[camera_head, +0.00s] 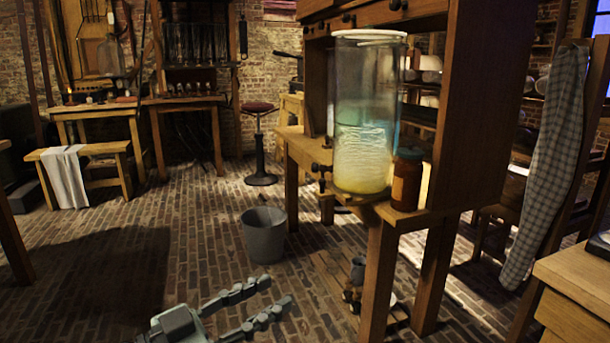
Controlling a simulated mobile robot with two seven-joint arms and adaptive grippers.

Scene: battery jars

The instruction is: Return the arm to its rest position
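My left gripper (264,301) is low in the head view, near the bottom edge. Its two grey fingers point up and to the right, spread apart, with nothing between them. It is over the brick floor, below the grey bucket in the picture, and clear of the wooden bench (301,150). A tall glass jar (362,110) with a pale rim and yellowish, cloudy contents stands upright on that bench. A small brown jar (406,180) with a bluish lid stands at its right. My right gripper does not show.
A grey bucket (264,236) stands on the floor in front of the bench. A round stool (260,140) is behind it. A checked cloth (549,160) hangs at the right, above a wooden table corner (578,285). The brick floor at the left is mostly clear.

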